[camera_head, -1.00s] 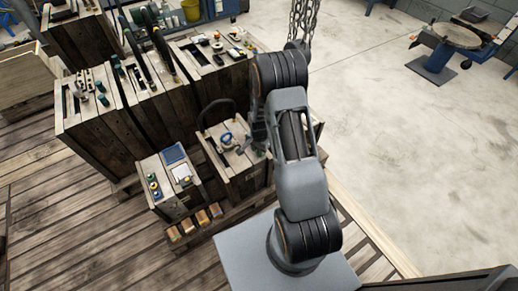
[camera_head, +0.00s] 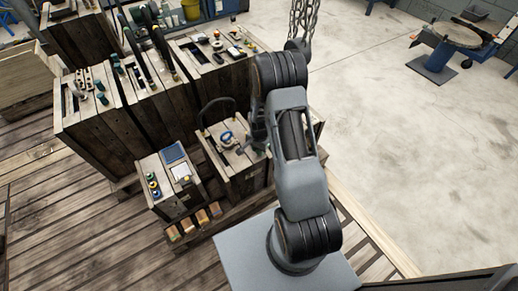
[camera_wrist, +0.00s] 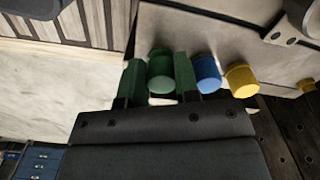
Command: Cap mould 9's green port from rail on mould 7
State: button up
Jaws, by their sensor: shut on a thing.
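In the wrist view my gripper (camera_wrist: 158,68) has its two dark green fingers on either side of a green cap (camera_wrist: 160,76), shut on it. A blue cap (camera_wrist: 207,73) and a yellow cap (camera_wrist: 240,80) stand in a row to its right, along a pale surface. In the head view my gripper is mostly hidden behind my arm, at the right side of a wooden mould (camera_head: 232,165) with a black hoop and a blue ring on top. No mould numbers are readable, and I cannot make out the green port.
A low box (camera_head: 168,190) with a blue panel and several coloured knobs stands left of the hooped mould. Larger wooden moulds (camera_head: 110,130) with fittings on top stand behind. A chain (camera_head: 303,20) hangs beyond my arm.

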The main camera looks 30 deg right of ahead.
jog(key=shift+f+b, duration=0.35)
jog(key=shift+f, duration=0.05)
dwell(0.4)
jog(key=shift+r, duration=0.1)
jog(key=o, duration=0.9)
jog(key=shift+o, duration=0.2)
notch_tip(320, 180, up, 14)
jog(key=p, duration=0.4)
jog(key=s+a+r+n+t+p, duration=0.1)
jog(key=s+a+r+n+p, duration=0.2)
jog(key=r, duration=1)
jog(key=s+a+r+n+t+p, duration=0.1)
jog(key=s+a+r+n+p, duration=0.2)
jog(key=r, duration=1.1)
jog(key=s+a+r+n+t+p, duration=0.1)
jog(key=s+a+r+n+p, duration=0.2)
jog(key=s+r+n+p, duration=0.3)
jog(key=s+r+p, duration=0.3)
jog(key=r+p, duration=0.4)
jog(key=shift+s+r+t, duration=0.25)
jog(key=shift+s+t, duration=0.05)
jog(key=shift+s, duration=0.1)
